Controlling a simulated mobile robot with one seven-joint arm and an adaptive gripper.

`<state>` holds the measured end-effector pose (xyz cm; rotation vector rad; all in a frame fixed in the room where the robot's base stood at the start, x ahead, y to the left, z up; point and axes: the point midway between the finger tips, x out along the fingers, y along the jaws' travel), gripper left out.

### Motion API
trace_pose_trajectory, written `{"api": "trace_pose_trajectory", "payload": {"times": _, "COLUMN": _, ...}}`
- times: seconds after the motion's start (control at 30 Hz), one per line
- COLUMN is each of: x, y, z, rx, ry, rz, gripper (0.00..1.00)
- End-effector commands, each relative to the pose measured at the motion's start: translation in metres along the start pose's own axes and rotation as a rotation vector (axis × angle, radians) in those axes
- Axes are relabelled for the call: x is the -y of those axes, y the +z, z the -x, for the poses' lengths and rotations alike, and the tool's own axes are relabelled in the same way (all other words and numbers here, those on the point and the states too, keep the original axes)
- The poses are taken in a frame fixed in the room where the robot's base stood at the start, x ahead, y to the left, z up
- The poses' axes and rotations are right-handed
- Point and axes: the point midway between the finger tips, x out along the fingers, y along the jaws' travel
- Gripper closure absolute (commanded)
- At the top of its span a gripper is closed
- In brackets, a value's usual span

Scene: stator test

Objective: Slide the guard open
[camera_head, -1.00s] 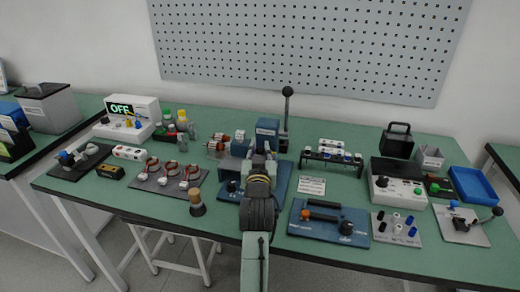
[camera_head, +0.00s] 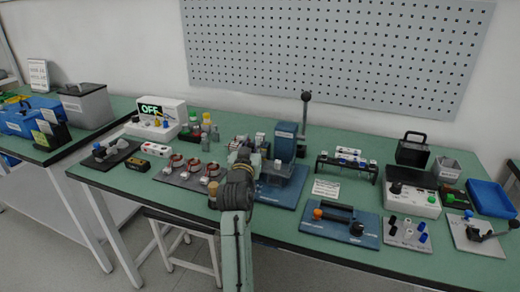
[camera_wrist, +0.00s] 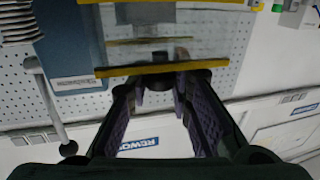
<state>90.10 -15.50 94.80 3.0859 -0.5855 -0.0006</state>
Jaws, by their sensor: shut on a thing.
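The guard is a clear panel (camera_wrist: 215,45) with yellow edge strips in the wrist view. A short dark handle (camera_wrist: 163,79) sticks out at its near yellow strip. My gripper (camera_wrist: 162,92) is shut on this handle, its purple-padded fingers on either side. In the head view my gripper (camera_head: 243,158) is at the left side of the blue press (camera_head: 286,140), which stands on a blue base. My arm hides part of the press's left side. The guard's exact position along its travel cannot be told.
The press lever (camera_wrist: 48,105) with its ball knob is left in the wrist view. A stator board (camera_head: 172,178) lies left of my gripper. A perforated panel (camera_head: 335,45) hangs behind.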

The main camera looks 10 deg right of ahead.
Motion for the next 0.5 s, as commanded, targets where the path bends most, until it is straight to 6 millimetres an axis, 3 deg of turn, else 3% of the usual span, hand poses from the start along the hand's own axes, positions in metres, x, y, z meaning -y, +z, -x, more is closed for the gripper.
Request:
{"api": "trace_pose_trajectory", "payload": {"times": 0.17, "x": 0.005, "y": -0.0026, "z": 0.0003, "rx": -0.004, "ry": -0.01, "rz": -0.001, "gripper": 1.0}}
{"api": "trace_pose_trajectory", "payload": {"times": 0.2, "x": 0.0052, "y": -0.0027, "z": 0.0003, "rx": -0.004, "ry": -0.01, "rz": -0.001, "gripper": 0.8}}
{"api": "trace_pose_trajectory", "payload": {"times": 0.5, "x": 0.0044, "y": -0.002, "z": 0.0005, "rx": -0.003, "ry": -0.009, "rz": -0.001, "gripper": 0.6}}
